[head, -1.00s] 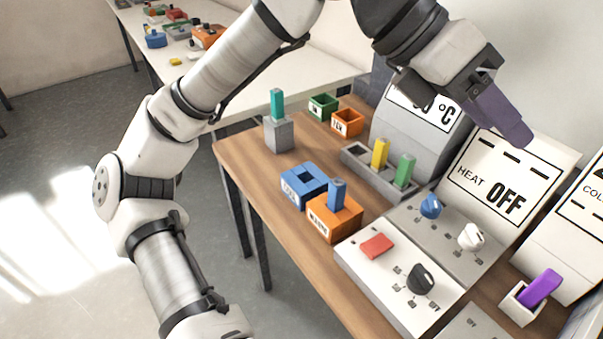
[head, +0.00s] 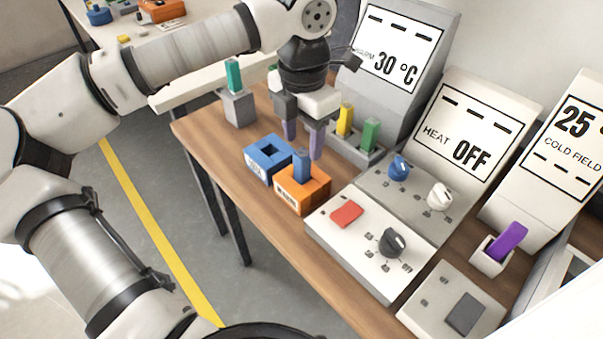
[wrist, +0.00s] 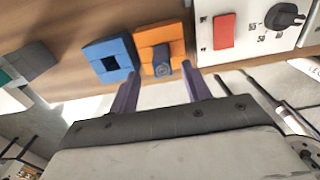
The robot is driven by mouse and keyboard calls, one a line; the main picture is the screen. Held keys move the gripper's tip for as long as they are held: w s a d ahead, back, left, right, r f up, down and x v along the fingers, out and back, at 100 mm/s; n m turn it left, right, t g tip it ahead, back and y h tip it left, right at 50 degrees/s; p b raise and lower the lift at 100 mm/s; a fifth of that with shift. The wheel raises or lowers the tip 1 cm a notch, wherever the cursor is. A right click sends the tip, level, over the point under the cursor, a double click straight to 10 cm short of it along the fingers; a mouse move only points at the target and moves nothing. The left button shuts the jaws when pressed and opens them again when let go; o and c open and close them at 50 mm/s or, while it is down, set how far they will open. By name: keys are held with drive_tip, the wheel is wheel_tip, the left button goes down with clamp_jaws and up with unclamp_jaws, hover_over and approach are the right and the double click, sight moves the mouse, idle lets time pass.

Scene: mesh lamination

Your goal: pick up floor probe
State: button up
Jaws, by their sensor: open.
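No readable label marks which peg is the floor probe. A blue peg (head: 302,168) stands upright in an orange block (head: 310,198); the wrist view shows this blue peg (wrist: 162,68) near the gap between my fingertips. My gripper (head: 303,148) points down with its purple fingers open and empty, close above and behind the blue peg. In the wrist view my gripper (wrist: 163,80) does not visibly touch it. A teal peg (head: 233,76) stands in a grey block (head: 239,109). Yellow (head: 344,121) and green (head: 370,134) pegs stand in a grey rack. A purple peg (head: 509,241) leans in a white holder (head: 490,262).
A blue block (head: 266,158) with an empty square hole sits left of the orange block. A white panel (head: 340,235) has a red button (head: 347,214) and a black knob (head: 392,243). Signs reading 30 °C, HEAT OFF (head: 472,125) and COLD FIELD stand behind.

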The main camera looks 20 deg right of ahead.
sight(302, 153)
drive_tip(key=shift+s+a+f+p, duration=0.1)
drive_tip(key=shift+f+p, duration=0.3)
drive_tip(key=shift+f, duration=1.05)
drive_tip(key=shift+s+f+p, duration=0.1)
drive_tip(key=shift+f+p, duration=0.25)
drive_tip(key=shift+f, duration=1.05)
clamp_jaws()
